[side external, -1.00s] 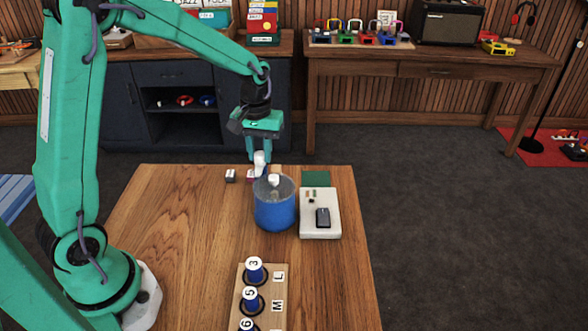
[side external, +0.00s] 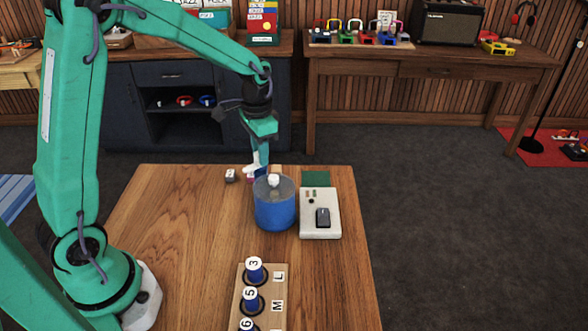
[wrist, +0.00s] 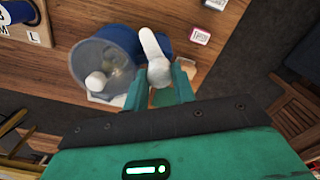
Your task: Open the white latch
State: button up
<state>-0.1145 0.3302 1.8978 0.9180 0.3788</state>
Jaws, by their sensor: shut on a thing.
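The white latch (wrist: 153,48) is a rounded lever against a blue part, close beside the blue canister. In the wrist view my gripper (wrist: 160,84) has its two green fingers closed around the latch's rounded end. In the side view my gripper (side external: 263,158) points down behind the canister, and the white latch (side external: 251,169) slants out to its left. The latch's mount is mostly hidden by the canister in the side view.
The blue canister (side external: 274,212) with a clear top and white knob stands just in front. A pale box (side external: 320,222) with a black device is at its right. A wooden rack (side external: 283,291) of numbered spools is nearer. The left of the tabletop is clear.

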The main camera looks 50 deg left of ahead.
jog(key=shift+a+r+m, duration=0.1)
jog(key=shift+m, duration=0.3)
jog(key=o, duration=1)
jog(key=shift+r, duration=3.9)
